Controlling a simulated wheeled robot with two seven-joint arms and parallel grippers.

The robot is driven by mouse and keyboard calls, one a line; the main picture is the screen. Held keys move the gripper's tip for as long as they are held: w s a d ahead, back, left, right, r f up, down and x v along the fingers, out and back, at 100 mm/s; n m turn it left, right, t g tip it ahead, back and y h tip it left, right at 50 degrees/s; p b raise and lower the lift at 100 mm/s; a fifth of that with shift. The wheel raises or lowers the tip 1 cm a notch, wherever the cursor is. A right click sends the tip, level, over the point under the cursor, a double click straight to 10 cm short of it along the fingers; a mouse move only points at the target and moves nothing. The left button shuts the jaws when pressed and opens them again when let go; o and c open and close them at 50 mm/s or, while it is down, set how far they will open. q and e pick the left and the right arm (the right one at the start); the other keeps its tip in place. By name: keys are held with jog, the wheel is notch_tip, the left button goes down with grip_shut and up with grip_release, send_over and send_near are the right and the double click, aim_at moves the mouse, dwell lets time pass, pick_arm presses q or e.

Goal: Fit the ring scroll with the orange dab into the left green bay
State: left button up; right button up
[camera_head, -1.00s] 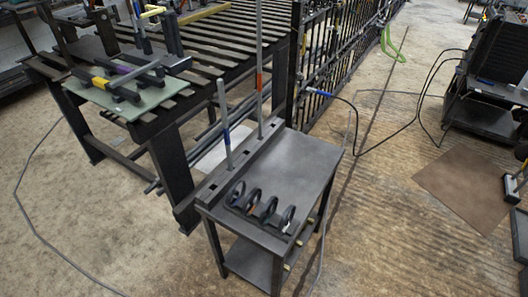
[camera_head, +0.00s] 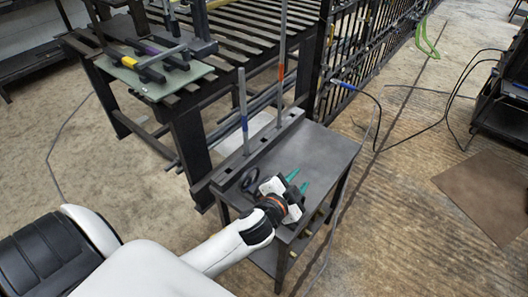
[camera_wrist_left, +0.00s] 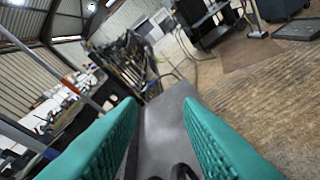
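Black ring scrolls stand on the small dark metal table (camera_head: 318,150). One ring (camera_head: 250,179) shows in the head view, left of my left gripper; the others are hidden behind the gripper and wrist. No orange dab can be made out. My left gripper (camera_head: 299,181) is above the table's front part, its green fingers apart with nothing seen between the tips. In the left wrist view the open fingers (camera_wrist_left: 160,115) frame the tabletop, and part of a dark ring (camera_wrist_left: 184,172) shows at the bottom edge. No bay can be clearly told as green. My right gripper is not in view.
Upright rods with a blue band (camera_head: 243,110) and an orange band (camera_head: 281,75) stand at the table's back left edge. A slatted bench (camera_head: 245,50) holds a green board (camera_head: 150,92) with dark bars. A black gate (camera_head: 350,50) stands behind.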

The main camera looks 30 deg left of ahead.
pick_arm(q)
jog(key=w+d+r+m+t+h, duration=0.35)
jog(key=d+r+m+h, duration=0.2)
jog(key=r+m, duration=0.2)
jog(key=d+r+m+g+h, duration=0.2)
jog(key=d+r+m+h, duration=0.1)
jog(key=m+h, duration=0.2)
jog(key=m+g+y, duration=1.1)
jog(key=m+g, duration=0.6)
send_near(264, 179)
jog(key=shift+n+h, duration=0.25)
jog(key=f+b, duration=0.4)
jog(key=f, duration=0.1)
jog(key=f+b, duration=0.4)
jog(key=shift+s+a+f, duration=0.15)
jog(key=shift+a+f, duration=0.05)
jog(key=shift+f, duration=0.2)
